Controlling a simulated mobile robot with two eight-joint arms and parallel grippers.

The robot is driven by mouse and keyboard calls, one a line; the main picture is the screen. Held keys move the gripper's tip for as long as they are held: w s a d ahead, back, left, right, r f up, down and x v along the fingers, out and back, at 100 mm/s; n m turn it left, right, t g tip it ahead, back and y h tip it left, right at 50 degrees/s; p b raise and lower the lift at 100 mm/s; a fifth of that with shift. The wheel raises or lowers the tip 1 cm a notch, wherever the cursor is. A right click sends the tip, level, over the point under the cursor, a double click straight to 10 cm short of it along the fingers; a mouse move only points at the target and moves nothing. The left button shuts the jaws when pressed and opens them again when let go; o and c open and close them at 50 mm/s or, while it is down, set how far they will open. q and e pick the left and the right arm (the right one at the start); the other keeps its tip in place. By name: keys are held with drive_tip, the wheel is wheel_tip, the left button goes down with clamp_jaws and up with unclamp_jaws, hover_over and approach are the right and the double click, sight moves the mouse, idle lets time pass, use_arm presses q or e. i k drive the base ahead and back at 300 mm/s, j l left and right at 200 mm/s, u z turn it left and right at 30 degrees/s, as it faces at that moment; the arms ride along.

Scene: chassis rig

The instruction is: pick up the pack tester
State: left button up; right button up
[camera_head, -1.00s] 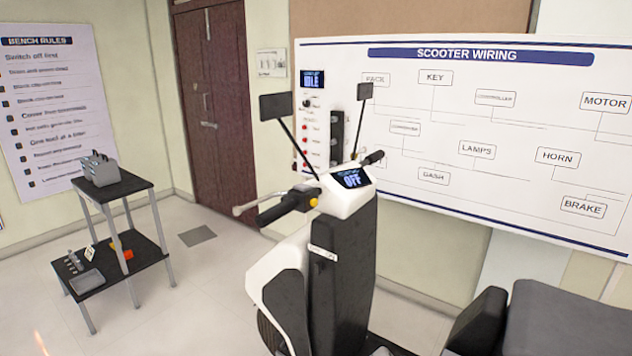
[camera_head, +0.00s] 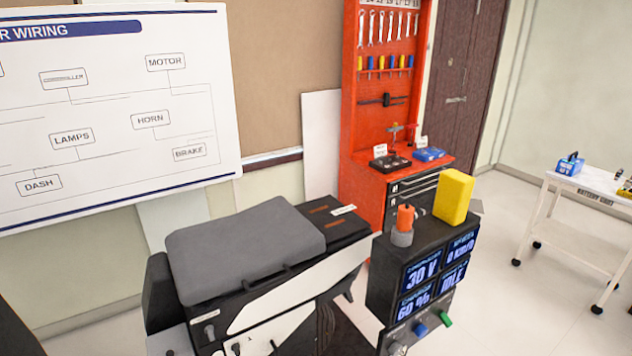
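Nothing in view is clearly labelled as the pack tester, and I cannot tell which item it is. A small blue device (camera_head: 569,165) sits on the white cart (camera_head: 588,197) at the right. A yellow block (camera_head: 454,196) stands upright on a black box with lit displays (camera_head: 423,274), which read 30 V, 60 %, 0 km/h and IDLE. An orange-topped item in a grey holder (camera_head: 403,226) stands beside the block. Neither of my grippers is in view.
The scooter's grey seat (camera_head: 245,250) fills the lower middle. Behind it stands a red tool cabinet (camera_head: 350,190) with a blue case (camera_head: 428,154) and a black tray (camera_head: 390,163). Floor (camera_head: 500,260) is clear between the display box and the cart.

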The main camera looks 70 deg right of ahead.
sight(456, 188)
drive_tip(key=z, duration=3.1)
drive_tip(key=i+l+u, duration=0.3)
drive_tip(key=u, duration=0.15)
drive_tip(key=i+l+u, duration=0.2)
drive_tip(key=l+u, duration=0.2)
